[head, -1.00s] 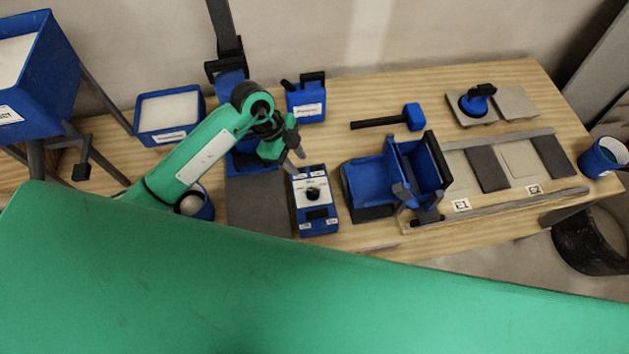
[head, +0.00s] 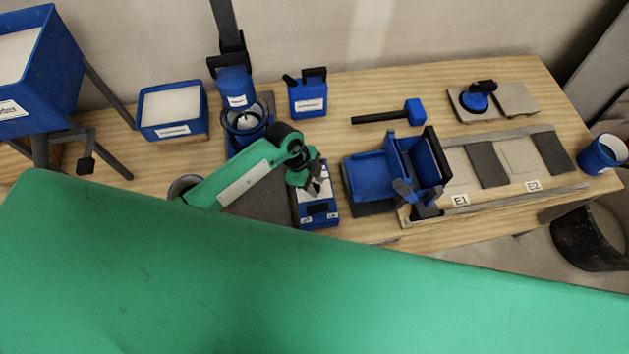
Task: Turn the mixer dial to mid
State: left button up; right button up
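The mixer's blue control box (head: 319,215) with white labels stands on the bench just left of the blue bins. My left gripper (head: 316,187) is over the upper part of this box, where it hides the dial. The fingers point down at the dial's place; I cannot tell whether they touch it or how far apart they are. The mixer (head: 245,118), with a blue head on a dark column and a bowl under it, stands behind my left arm. My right gripper is not in view.
A tile frame (head: 500,192) lies further right. My green body fills the foreground.

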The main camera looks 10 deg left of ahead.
pick_arm(q)
grip_shut()
